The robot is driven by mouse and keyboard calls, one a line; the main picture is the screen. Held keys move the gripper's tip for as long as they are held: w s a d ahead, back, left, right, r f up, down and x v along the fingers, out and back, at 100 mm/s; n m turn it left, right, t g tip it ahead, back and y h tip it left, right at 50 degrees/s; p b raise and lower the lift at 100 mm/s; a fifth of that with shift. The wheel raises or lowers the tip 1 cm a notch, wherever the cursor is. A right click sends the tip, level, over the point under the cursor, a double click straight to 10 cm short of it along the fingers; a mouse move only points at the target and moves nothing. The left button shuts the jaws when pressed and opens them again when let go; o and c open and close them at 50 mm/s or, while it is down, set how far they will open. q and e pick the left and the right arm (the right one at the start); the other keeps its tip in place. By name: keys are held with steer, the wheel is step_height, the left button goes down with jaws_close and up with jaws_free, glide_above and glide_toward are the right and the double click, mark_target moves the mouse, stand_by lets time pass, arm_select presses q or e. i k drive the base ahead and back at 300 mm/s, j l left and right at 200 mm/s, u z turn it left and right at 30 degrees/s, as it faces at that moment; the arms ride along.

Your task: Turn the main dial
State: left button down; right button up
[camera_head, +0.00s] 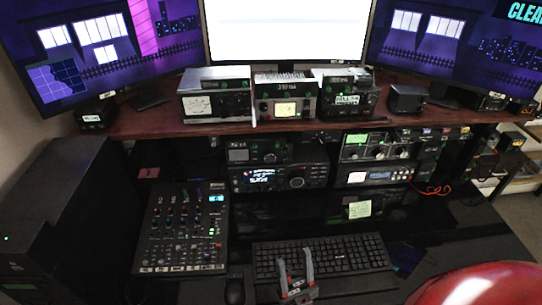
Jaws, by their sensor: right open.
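A black radio (279,178) with a lit display stands on the lower shelf, at the middle of the head view. Its large round dial (297,182) is on the front panel, right of the display; I take it for the main dial. My right gripper (295,257) is open at the bottom middle, over the front part of the black keyboard (338,250). It is nearer to me than the radio and apart from the dial. Nothing shows between its two upright grey fingers except the keyboard behind. My left gripper is not in view.
A mixer (182,228) lies left of the keyboard. More radio units (375,175) are stacked to the right, and several boxes (285,98) line the wooden upper shelf (150,122) below three monitors. A shiny red rounded shape (485,285) fills the lower right corner.

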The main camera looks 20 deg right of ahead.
mark_target(296, 180)
steer(key=i+l+z, duration=0.1)
steer(key=l+z, duration=0.25)
steer(key=i+l+z, duration=0.15)
steer(key=l+z, duration=0.2)
steer(key=i+l+z, duration=0.15)
steer(key=l+z, duration=0.2)
